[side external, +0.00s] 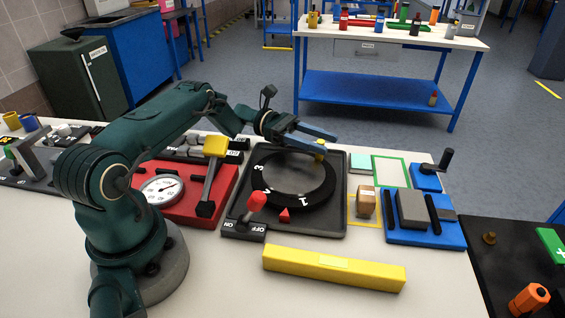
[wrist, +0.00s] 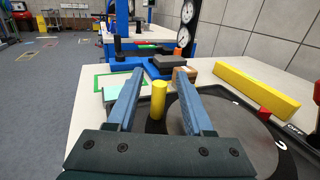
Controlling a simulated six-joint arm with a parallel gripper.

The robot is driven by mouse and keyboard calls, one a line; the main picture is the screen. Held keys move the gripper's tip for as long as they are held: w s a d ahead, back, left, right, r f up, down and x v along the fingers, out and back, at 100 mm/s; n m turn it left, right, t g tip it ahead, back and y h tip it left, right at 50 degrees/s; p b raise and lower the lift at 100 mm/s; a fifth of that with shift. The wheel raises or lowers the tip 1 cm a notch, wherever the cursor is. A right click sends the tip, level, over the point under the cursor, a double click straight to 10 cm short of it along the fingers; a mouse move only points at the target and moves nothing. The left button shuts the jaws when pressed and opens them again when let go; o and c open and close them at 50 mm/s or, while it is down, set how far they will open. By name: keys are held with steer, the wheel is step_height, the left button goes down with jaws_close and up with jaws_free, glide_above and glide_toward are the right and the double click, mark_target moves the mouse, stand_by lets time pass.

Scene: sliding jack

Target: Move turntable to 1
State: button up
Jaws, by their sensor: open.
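The turntable (side external: 274,197) is a black numbered ring around a grey disc, set in a dark square tray (side external: 340,220). A red pointer (side external: 285,215) stands at its front edge. The 1 on the ring sits a little right of and behind the pointer; 2 and 3 are on the left side. A yellow upright post (side external: 320,150) stands at the ring's far right; it also shows in the wrist view (wrist: 158,100). My gripper (side external: 322,143) is open at the post. In the wrist view, the post stands between the two blue fingers (wrist: 160,78), with gaps on both sides.
A red-handled OFF/ON lever (side external: 256,202) is at the tray's front left. A yellow bar (side external: 333,268) lies in front. A wooden block (side external: 366,203) and a blue sliding fixture (side external: 425,236) are to the right. A red gauge box (side external: 170,208) is left.

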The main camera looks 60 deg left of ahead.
mark_target(299, 152)
steer(key=shift+v, duration=2.45)
